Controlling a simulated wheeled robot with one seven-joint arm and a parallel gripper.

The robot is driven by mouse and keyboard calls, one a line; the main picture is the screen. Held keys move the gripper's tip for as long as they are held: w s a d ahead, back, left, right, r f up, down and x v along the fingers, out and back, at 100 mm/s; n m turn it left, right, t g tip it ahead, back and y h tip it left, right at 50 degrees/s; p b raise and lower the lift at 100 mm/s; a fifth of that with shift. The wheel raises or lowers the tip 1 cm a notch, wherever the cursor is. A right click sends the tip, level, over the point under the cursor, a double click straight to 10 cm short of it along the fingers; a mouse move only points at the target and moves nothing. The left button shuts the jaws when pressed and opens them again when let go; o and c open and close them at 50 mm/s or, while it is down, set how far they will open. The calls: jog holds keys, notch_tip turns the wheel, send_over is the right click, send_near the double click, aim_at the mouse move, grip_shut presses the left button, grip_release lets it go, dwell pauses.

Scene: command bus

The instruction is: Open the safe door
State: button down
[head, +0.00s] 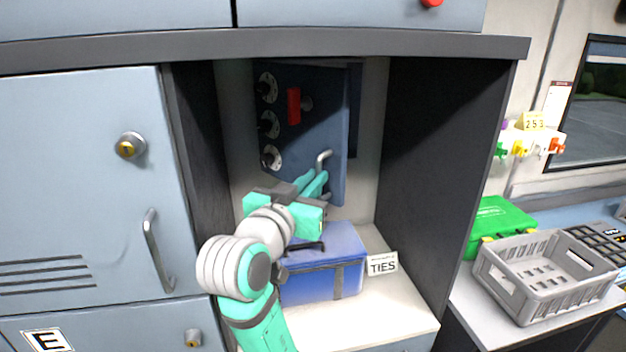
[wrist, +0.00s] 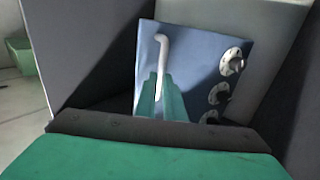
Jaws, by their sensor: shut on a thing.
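The safe door (head: 320,115) is a blue panel inside the dark cabinet recess, with several round dials down its left side and a red block (head: 294,106) near the top. Its right edge appears to stand out from a darker blue part (head: 354,110) behind it, so it looks ajar. The grey bent handle (head: 323,158) is at its lower right. My gripper (head: 321,180) is shut on the handle's lower part. The wrist view shows the door (wrist: 195,65) and the handle (wrist: 163,55) between the green fingers (wrist: 160,100). The safe's inside is hidden.
A blue case (head: 325,270) sits on the white shelf under my gripper, beside a "TIES" card (head: 383,264). Dark side walls (head: 435,150) bound the recess. A grey crate (head: 530,285) and a green box (head: 500,225) stand on the right counter.

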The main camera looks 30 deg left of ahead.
jog(key=shift+s+a+n+y, duration=0.2)
jog(key=shift+s+a, duration=0.1)
jog(key=shift+a, duration=0.35)
jog(key=shift+s+a+n+y, duration=0.1)
jog(key=shift+s+a+y, duration=0.15)
jog(key=shift+a, duration=0.4)
jog(key=c, duration=1.8)
grip_release()
jog(key=shift+a+f, duration=0.15)
jog(key=shift+c, duration=0.2)
jog(key=shift+w+d, duration=0.1)
jog(key=shift+d, duration=0.15)
jog(key=s+d, duration=0.2)
jog(key=s, duration=0.8)
jog(key=shift+s, duration=0.35)
